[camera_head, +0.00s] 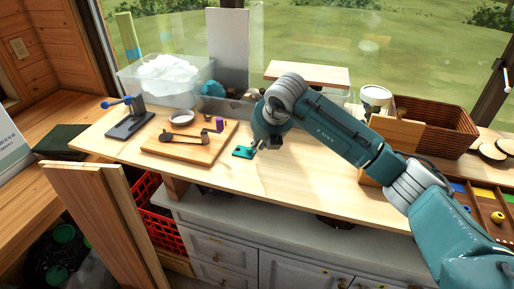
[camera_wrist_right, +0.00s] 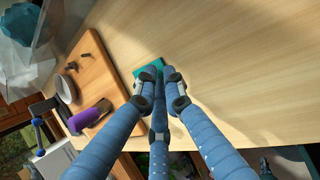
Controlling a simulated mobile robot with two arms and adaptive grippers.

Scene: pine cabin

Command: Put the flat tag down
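The flat tag (camera_head: 243,152) is a small, thin teal-green piece at the left middle of the pale wooden tabletop (camera_head: 290,190), just right of the cutting board. It also shows in the right wrist view (camera_wrist_right: 148,67), at the tips of my right gripper's fingers. My right gripper (camera_head: 257,147) points down to the tabletop, with its blue fingers (camera_wrist_right: 157,76) drawn together on the tag's near edge. The tag lies level, at or just above the wood; I cannot tell if it touches. The fingertips hide part of it. My left gripper is not in view.
A cutting board (camera_head: 160,150) with a purple item (camera_head: 220,124) and a small dish (camera_head: 181,118) lies left of the tag. A clear bin (camera_head: 135,85) stands behind. A wicker basket (camera_head: 435,118) stands at right. The tabletop right of the tag is clear.

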